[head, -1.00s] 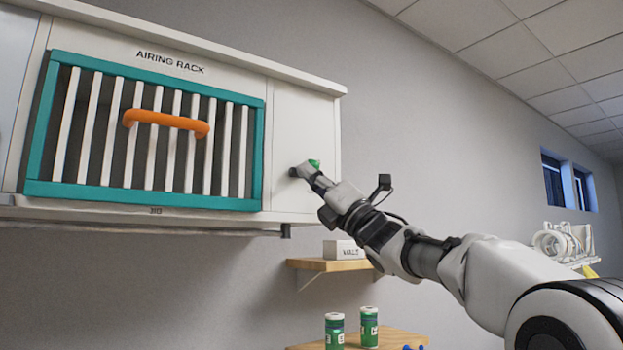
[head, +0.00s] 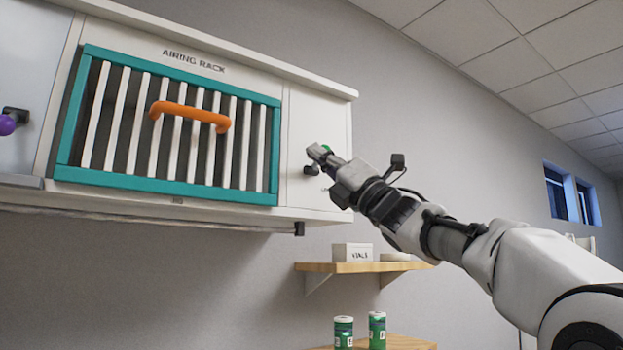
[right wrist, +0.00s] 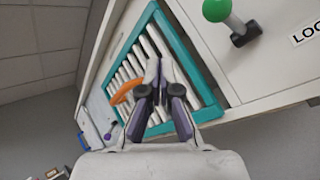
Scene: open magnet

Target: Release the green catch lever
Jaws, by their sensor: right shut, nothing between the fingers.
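The green catch lever has a round green knob that shows in the right wrist view (right wrist: 216,10), on a short stem from a dark pivot on the white panel beside the slatted door. In the head view only a bit of the green knob (head: 327,149) shows behind my right gripper (head: 316,153). The dark pivot (head: 311,170) sits just below. My right gripper is shut and empty; in the right wrist view its fingertips (right wrist: 153,72) are together, with the knob apart to their right. I cannot tell from the head view if they touch. My left gripper is not in view.
The teal-framed airing rack door (head: 165,193) with its orange handle (head: 190,115) is left of the lever. A purple knob (head: 7,125) is at the far left. Below, a wooden shelf (head: 345,267) holds a white box (head: 352,252); green cans (head: 377,330) stand lower.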

